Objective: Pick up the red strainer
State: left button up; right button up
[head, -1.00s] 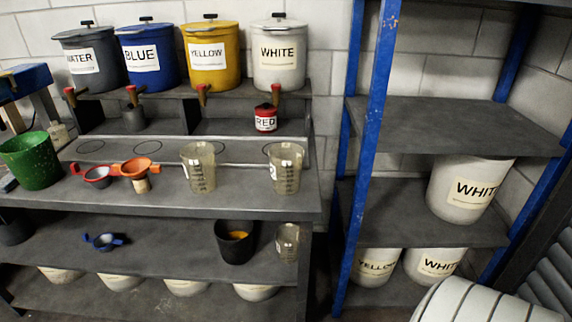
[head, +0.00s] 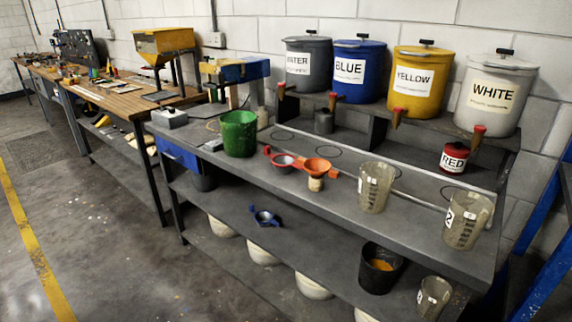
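The red strainer (head: 284,162) lies on the grey bench top (head: 262,184) near its front left. It has a red rim and handle and a greyish bowl. An orange funnel-like piece (head: 317,166) sits close to its right on a small pale container, and the two look nearly touching. Neither of my grippers is in view.
A green bucket (head: 239,134) stands left of the strainer. Clear measuring cups (head: 375,188) stand to the right. Labelled paint buckets (head: 416,82) line the raised shelf behind. A wooden workbench (head: 140,100) stretches away left. The floor (head: 95,240) in front is open.

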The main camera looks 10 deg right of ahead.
aim_at(284, 163)
jog(key=i+j+z, duration=0.2)
jog(key=i+j, duration=0.25)
jog(key=j, duration=0.15)
jog(key=i+j+z, duration=0.1)
jog(key=j, duration=0.25)
jog(key=i+j+z, duration=0.1)
jog(key=i+j, duration=0.15)
jog(key=j, duration=0.1)
